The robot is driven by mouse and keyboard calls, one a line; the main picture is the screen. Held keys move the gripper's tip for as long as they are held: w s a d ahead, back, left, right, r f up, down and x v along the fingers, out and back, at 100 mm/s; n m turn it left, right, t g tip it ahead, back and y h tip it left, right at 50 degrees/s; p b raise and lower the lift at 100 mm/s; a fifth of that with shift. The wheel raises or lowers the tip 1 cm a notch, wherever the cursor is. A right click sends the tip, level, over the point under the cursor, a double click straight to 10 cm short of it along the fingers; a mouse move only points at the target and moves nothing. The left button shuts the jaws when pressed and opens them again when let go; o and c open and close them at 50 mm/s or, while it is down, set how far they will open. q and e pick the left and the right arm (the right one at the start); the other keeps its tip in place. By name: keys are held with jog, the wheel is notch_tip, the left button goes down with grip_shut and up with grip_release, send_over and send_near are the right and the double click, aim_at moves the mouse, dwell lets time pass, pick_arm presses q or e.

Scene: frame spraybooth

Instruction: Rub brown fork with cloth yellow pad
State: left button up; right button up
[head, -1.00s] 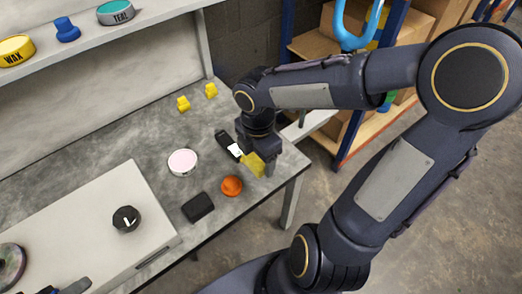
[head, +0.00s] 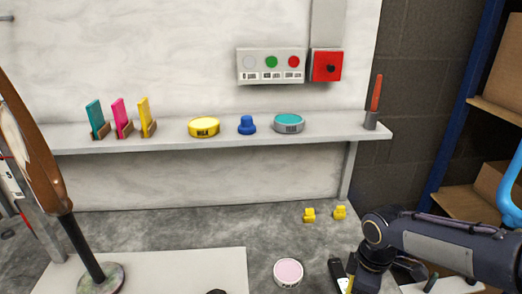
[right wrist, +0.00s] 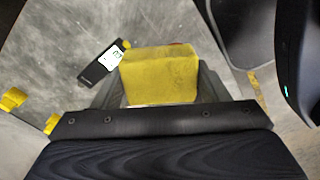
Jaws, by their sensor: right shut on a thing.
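A glossy brown fork (head: 32,150) stands at the far left of the head view, on a black post with a round base (head: 100,279). Its upper end and left side are cut off by the picture edge. My right gripper (right wrist: 160,88) is shut on a yellow pad (right wrist: 160,72), with a finger on each side of it. In the head view this gripper is at the bottom edge, right of the fork, over the right end of the bench. The pad is mostly cut off there. My left gripper is not in view.
A white-lidded tin (head: 288,272), two small yellow pieces (head: 309,215) and a black device (right wrist: 100,64) are on the bench near my right gripper. A shelf (head: 210,139) behind holds tins and coloured cards. Blue racking (head: 462,110) stands at right.

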jog(key=w+a+f+m, duration=0.3)
jog(key=w+m, duration=0.6)
jog(key=m, duration=0.4)
notch_tip(320, 180, up, 12)
jog(key=s+p, duration=0.2)
jog(key=p, duration=1.9)
jog(key=shift+s+d, duration=0.15)
jog(key=shift+s, duration=0.1)
jog(key=shift+f, duration=0.15)
